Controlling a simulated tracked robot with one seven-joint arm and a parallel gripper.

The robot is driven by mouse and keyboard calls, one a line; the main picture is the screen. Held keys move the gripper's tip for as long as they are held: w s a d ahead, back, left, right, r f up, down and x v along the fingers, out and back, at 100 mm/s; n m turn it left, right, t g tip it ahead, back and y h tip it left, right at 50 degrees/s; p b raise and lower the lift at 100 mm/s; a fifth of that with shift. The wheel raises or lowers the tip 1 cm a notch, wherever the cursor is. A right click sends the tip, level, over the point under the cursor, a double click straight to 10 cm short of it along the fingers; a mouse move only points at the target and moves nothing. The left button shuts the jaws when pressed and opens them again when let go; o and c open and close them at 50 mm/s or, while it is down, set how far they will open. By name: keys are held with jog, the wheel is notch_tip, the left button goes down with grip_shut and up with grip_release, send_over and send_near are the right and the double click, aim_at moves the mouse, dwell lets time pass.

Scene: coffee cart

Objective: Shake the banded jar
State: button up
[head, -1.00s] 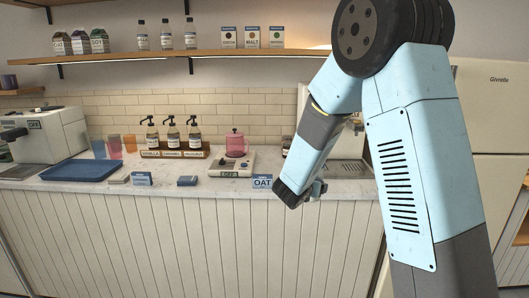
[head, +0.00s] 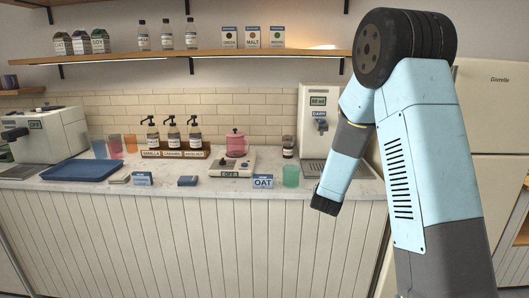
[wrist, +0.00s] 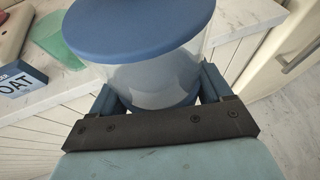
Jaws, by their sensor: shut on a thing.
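The banded jar (wrist: 150,75) fills the top middle of the wrist view. It has a wide blue lid, a clear, whitish body and a blue band low down. My gripper (wrist: 158,98) is shut on it, with one blue finger on each side of the lower part. In the head view my gripper's dark end (head: 326,204) hangs in front of the counter, right of the green cup. The jar does not show in the head view; my arm hides it. I cannot make out its contents.
The green cup (head: 291,176) and the OAT sign (head: 263,182) stand near the counter's front edge. A small dark jar (head: 288,147) and a dairy dispenser (head: 317,125) are behind. The floor before the counter is clear.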

notch_tip(320, 180, down, 3)
jog(key=shift+w+r, duration=0.1)
jog(key=shift+r, duration=0.05)
notch_tip(320, 180, up, 7)
jog(key=shift+f, duration=3.55)
jog(key=shift+r, duration=0.25)
